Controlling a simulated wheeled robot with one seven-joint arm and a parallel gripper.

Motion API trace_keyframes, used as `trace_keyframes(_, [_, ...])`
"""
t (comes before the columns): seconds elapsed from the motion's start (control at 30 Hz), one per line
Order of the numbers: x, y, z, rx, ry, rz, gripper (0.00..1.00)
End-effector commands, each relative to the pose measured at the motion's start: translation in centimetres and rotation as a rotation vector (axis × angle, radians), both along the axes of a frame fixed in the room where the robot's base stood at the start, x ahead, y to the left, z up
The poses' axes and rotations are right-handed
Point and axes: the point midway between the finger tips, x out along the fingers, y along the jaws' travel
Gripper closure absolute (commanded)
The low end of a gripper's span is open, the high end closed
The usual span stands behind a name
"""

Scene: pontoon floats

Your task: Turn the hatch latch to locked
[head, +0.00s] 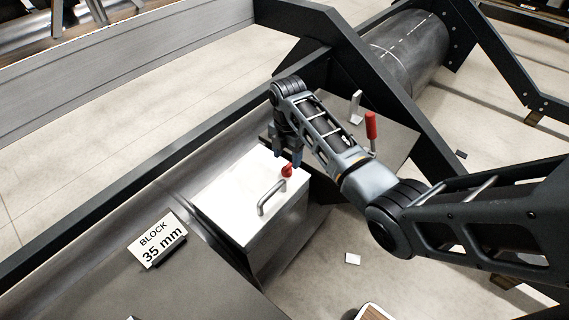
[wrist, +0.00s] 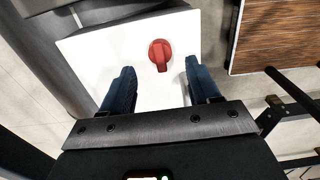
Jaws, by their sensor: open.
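The hatch latch is a small red knob (head: 287,170) on the white top of a box-shaped hatch (head: 225,205). In the wrist view the red latch (wrist: 160,55) shows a raised grip bar, and it sits on the white panel (wrist: 100,50) ahead of my fingers. My gripper (head: 288,158) is above the far edge of the hatch, close to the latch. In the wrist view its two blue-grey fingers (wrist: 157,88) are apart with nothing between them. The latch lies a little beyond the fingertips. I see no lock marking by the latch.
A metal handle (head: 271,197) stands on the hatch beside the latch. A sign reading "BLOCK 35 mm" (head: 158,240) stands on the grey surface at left. Dark frame beams surround the area.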

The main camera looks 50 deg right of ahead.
Motion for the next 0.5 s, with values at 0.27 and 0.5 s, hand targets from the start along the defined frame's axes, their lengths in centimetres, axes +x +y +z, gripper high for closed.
trace_keyframes(0.27, [0.0,0.0,-3.9,0.000,0.001,0.001,0.39])
trace_keyframes(0.5, [0.0,0.0,-5.0,0.000,0.000,0.000,0.39])
